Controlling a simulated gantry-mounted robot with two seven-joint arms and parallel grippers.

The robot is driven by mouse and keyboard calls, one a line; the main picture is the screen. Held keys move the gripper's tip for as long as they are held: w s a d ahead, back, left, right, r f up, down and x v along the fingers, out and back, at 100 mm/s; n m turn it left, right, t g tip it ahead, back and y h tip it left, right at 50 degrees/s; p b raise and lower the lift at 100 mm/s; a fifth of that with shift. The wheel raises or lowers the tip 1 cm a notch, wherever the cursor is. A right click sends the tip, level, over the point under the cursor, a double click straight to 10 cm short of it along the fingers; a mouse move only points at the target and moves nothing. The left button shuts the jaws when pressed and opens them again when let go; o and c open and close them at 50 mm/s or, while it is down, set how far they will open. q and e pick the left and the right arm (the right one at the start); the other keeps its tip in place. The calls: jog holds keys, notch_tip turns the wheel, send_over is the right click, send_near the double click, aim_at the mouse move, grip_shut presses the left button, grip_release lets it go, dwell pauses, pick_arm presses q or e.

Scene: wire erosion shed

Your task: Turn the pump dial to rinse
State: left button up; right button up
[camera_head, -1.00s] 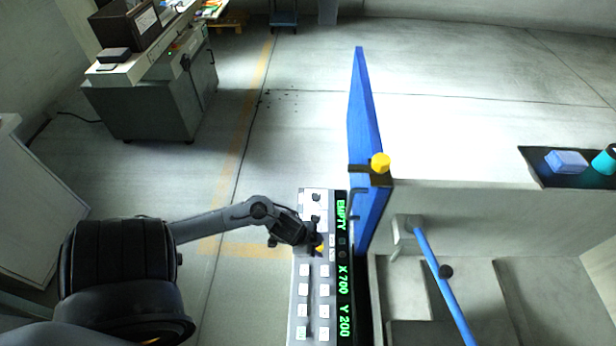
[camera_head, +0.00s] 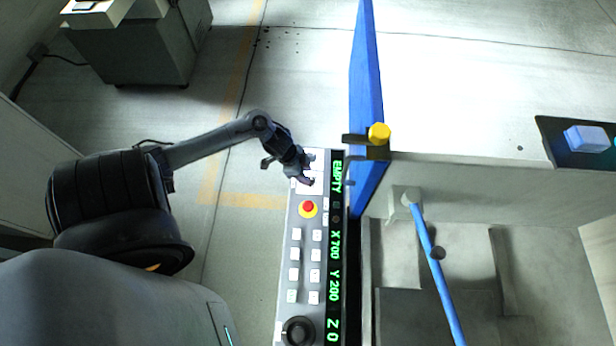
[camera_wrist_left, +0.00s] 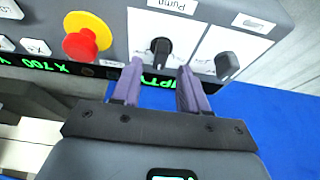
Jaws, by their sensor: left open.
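The pump dial (camera_wrist_left: 160,50) is a black knob on a white plate labelled "Pump" in the left wrist view. Its pointer end faces the gripper side. My left gripper (camera_wrist_left: 161,72) is open, with its two purple-grey fingers on either side of the dial's near end. I cannot tell whether they touch it. In the head view the left gripper (camera_head: 309,172) is over the far end of the control panel (camera_head: 284,262) and hides the dial there. The rinse mark cannot be read. My right gripper is not in view.
A second black dial (camera_wrist_left: 226,65) sits beside the pump dial. A red emergency button (camera_head: 308,208) on a yellow base is on the panel's other side. A lit green display strip (camera_head: 336,250) runs along the panel edge, with a blue door (camera_head: 366,100) standing behind.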

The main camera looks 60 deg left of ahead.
aim_at(310, 179)
pick_arm(q)
jog(key=shift+x, duration=1.6)
jog(key=shift+c, duration=0.2)
grip_shut()
